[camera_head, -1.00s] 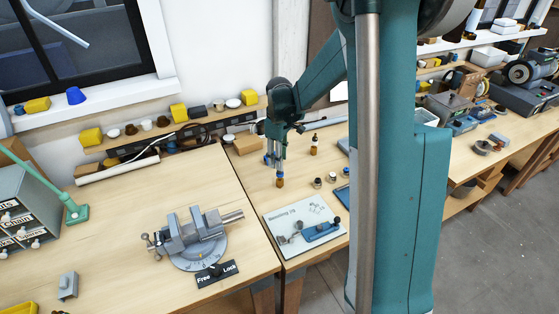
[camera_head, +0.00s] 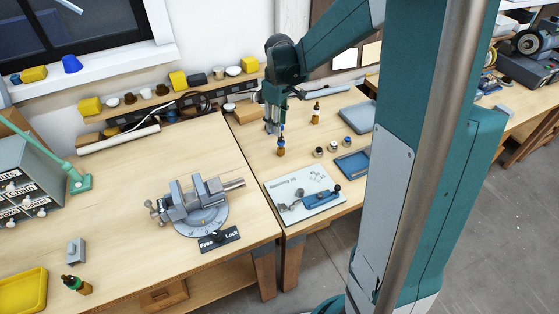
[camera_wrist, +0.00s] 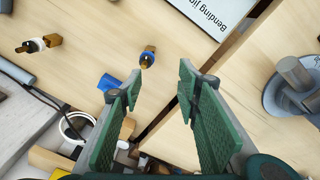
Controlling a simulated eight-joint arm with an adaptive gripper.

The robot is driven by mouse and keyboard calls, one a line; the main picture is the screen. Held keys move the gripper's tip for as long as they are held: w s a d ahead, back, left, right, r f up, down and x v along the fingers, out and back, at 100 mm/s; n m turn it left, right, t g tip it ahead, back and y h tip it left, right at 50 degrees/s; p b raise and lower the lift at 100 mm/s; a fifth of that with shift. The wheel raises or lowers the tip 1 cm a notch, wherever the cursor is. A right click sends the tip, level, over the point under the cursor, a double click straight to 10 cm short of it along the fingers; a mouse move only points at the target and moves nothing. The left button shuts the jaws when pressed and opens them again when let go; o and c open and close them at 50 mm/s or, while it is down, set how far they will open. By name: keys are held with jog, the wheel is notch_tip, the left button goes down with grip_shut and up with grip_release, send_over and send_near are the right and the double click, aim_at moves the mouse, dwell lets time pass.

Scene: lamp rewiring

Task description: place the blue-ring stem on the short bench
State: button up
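The blue-ring stem (camera_head: 281,147) is a small amber piece with a blue band, on the bench with the bending jig (camera_head: 262,168). In the wrist view the stem (camera_wrist: 148,56) shows just beyond the gap between my fingertips. My gripper (camera_wrist: 160,76) is open and empty, its green pads well apart. In the head view my gripper (camera_head: 275,128) points down close above the stem; contact cannot be told. No label marks the short bench.
The bending jig board (camera_head: 303,192), a blue tray (camera_head: 353,163) and a grey tray (camera_head: 358,117) share the stem's bench. Small round pieces (camera_head: 333,147) sit between. A vise (camera_head: 195,205) stands on the left bench (camera_head: 120,175). A loaded shelf (camera_head: 165,100) runs along the wall.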

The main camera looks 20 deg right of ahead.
jog(key=s+a+r+m+t, duration=0.2)
jog(key=s+a+r, duration=0.2)
jog(key=s, duration=0.5)
jog(key=s+a+r+m+t, duration=0.2)
jog(key=s+a+r, duration=0.2)
jog(key=s, duration=0.6)
jog(key=s+a+r+m+t, duration=0.2)
jog(key=s+a+r, duration=0.3)
jog(key=s, duration=0.4)
jog(key=shift+s+r+m, duration=0.15)
jog(key=shift+s+m, duration=0.1)
jog(key=shift+m, duration=0.05)
